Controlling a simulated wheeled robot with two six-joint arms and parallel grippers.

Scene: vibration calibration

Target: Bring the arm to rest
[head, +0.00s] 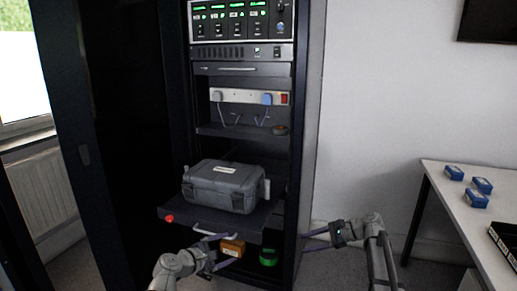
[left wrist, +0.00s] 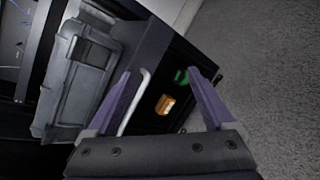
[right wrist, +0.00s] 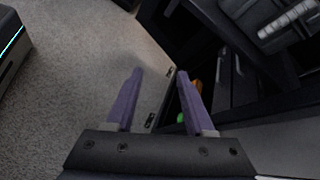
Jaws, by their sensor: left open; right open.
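My left gripper (head: 228,250) is open in front of the rack, just below the pull-out shelf's handle (head: 213,236). In the left wrist view, its purple fingers (left wrist: 160,71) are spread with nothing held, and the pale handle (left wrist: 135,102) shows near the left finger; I cannot tell whether they touch. My right gripper (head: 306,242) is open at the rack's lower right edge, its fingers pointing left. In the right wrist view, its fingers (right wrist: 160,71) are apart and empty, with floor and a rack edge beyond them.
A grey case (head: 222,187) sits on the pull-out shelf (head: 180,212). An orange box (head: 232,247) and a green item (head: 268,257) are low in the rack. A white table (head: 462,220) with blue boxes (head: 481,186) stands right. Carpet (left wrist: 270,70) is clear beside the rack.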

